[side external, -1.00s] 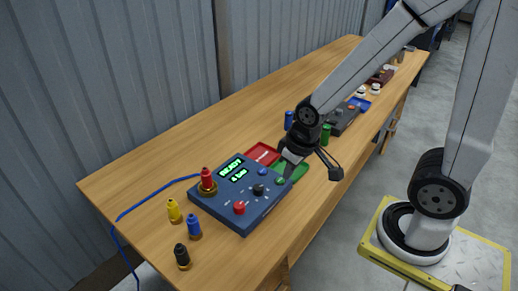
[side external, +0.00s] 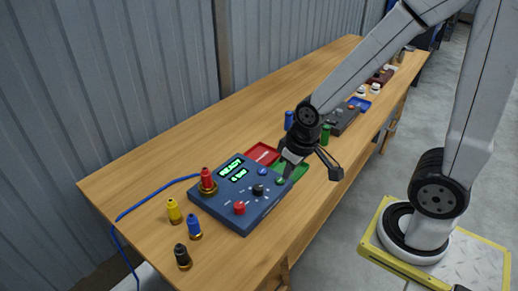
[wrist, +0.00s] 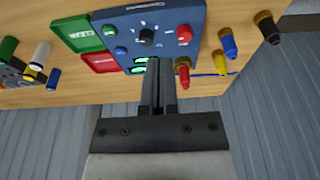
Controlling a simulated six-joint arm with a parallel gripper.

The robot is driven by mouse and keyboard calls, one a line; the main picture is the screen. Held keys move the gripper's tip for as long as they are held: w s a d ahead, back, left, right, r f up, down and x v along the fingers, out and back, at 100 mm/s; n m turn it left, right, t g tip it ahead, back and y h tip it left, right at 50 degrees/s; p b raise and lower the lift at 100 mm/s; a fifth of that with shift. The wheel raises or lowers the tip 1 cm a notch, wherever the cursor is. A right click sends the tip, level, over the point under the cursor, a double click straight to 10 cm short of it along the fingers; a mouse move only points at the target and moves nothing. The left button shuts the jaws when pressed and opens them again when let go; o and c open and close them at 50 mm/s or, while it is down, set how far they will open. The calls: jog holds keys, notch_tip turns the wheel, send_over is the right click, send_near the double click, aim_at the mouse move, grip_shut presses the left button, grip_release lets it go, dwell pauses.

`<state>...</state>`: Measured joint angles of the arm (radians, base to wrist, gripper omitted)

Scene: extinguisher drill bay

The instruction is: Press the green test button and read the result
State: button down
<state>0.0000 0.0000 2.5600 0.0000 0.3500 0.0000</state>
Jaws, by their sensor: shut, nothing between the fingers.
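The blue test box (side external: 222,205) lies on the wooden bench. The green button (side external: 281,181) is at its right corner in the side view, and also shows in the wrist view (wrist: 109,30). The lit green display (side external: 231,167) seems to read READY, with a second line too small to read surely. My gripper (side external: 284,176) is shut and empty, pointing down by the green button's corner; whether it touches anything is unclear. In the wrist view my fingers (wrist: 158,62) overlap the display (wrist: 139,69) and hide part of it.
The box also has a red button (side external: 239,208), black knob (side external: 258,190) and blue button (side external: 262,171). Red (side external: 206,181), yellow (side external: 174,211), blue (side external: 194,227) and black (side external: 182,257) plugs stand left. Red (side external: 262,152) and green (side external: 300,168) trays lie behind the box.

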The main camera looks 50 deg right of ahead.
jog(key=n+t+y, duration=0.2)
jog(key=n+t, duration=0.4)
jog(key=n, duration=0.5)
send_over(277, 179)
jog(key=s, duration=0.2)
notch_tip(277, 179, down, 6)
jog(key=shift+d, duration=0.3)
jog(key=shift+f, duration=0.2)
jog(key=shift+f, duration=4.2)
jog(key=shift+f, duration=0.9)
jog(key=shift+r, duration=0.9)
